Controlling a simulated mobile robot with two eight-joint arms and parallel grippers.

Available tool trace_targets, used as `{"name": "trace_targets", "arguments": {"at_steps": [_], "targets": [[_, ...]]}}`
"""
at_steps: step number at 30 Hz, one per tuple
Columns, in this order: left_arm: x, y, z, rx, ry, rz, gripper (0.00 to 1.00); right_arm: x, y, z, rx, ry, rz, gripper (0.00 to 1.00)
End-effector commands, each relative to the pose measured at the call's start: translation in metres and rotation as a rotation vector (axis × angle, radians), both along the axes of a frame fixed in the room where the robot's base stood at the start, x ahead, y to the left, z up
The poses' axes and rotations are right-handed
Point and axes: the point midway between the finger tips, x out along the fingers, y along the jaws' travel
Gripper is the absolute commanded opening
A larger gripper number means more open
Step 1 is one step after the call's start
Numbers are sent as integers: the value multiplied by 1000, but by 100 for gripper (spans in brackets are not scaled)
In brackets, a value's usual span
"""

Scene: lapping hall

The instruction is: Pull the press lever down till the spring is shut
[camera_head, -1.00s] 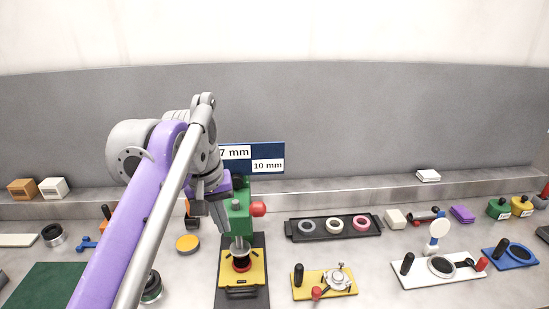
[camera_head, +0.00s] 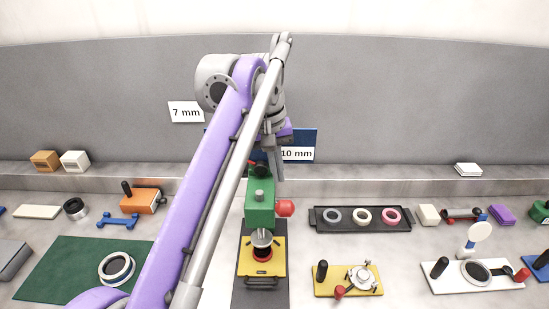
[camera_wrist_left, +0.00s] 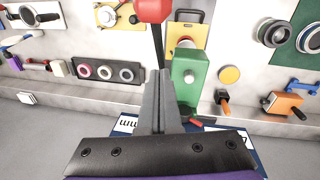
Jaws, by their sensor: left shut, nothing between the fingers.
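The press has a green body (camera_head: 260,205), a yellow base (camera_head: 247,262) on a dark mat, and a lever ending in a red ball knob (camera_head: 285,208) on its right side. No contact with the lever is clear. The spring cannot be made out. My right gripper is out of view.
A blue sign (camera_head: 305,140) with size labels stands behind the press. A black tray (camera_head: 345,226) with rings and a yellow fixture (camera_head: 325,286) lie to the right. A green mat (camera_head: 65,265) lies left. My left arm crosses in front, hiding bench left of the press.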

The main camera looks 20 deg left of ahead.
Motion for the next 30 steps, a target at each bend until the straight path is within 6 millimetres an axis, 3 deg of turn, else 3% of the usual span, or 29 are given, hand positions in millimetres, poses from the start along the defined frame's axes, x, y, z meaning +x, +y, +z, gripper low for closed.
{"name": "trace_targets", "arguments": {"at_steps": [1,9,30], "targets": [[-2,-2,-11,0,1,-1,0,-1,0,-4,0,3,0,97],[-22,-14,-30,0,0,-1,0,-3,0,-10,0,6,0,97],[-30,-17,-39,15,-48,0,0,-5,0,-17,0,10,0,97]]}}
